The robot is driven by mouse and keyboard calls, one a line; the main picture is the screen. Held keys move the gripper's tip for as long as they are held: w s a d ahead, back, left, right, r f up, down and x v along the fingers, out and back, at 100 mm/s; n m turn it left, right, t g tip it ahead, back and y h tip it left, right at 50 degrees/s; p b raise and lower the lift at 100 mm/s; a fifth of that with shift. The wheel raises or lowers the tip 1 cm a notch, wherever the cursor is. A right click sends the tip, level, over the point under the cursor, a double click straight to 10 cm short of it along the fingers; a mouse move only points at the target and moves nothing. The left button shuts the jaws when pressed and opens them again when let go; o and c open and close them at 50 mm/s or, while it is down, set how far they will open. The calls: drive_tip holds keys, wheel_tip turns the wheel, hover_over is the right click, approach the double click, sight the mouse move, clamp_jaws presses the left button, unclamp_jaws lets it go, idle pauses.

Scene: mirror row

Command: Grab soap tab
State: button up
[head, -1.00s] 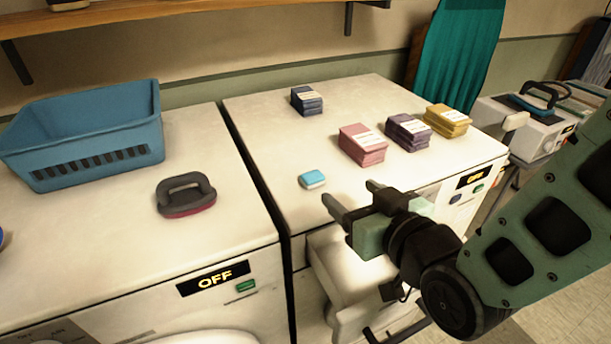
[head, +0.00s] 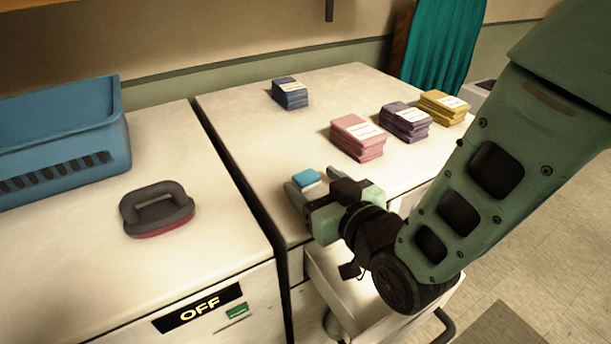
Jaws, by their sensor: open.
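The soap tab (head: 306,177) is a small light-blue block with a pale side, lying near the front left of the right-hand machine's white top. My gripper (head: 309,189) is at the tab, with its two fingers apart and reaching toward it from the front right. The tab shows between or just behind the fingertips. The lower part of the tab is hidden by the gripper, and I cannot tell whether a finger touches it.
Stacks of dark blue (head: 290,93), pink (head: 357,138), purple (head: 404,122) and yellow (head: 443,107) packets stand behind. A scrub brush (head: 157,209) and blue basket (head: 62,140) sit on the left machine. An open drawer (head: 375,290) lies below my gripper.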

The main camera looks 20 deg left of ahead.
sight(303, 172)
drive_tip(key=x, duration=0.1)
drive_tip(key=p+x, duration=0.2)
drive_tip(key=shift+w+a+r, duration=0.2)
drive_tip(key=shift+a+r, duration=0.05)
drive_tip(key=shift+a, duration=0.2)
drive_tip(key=shift+w+a+f, duration=0.2)
drive_tip(key=shift+w+a, duration=0.15)
drive_tip(key=c, duration=1.1)
drive_tip(key=shift+r, duration=0.15)
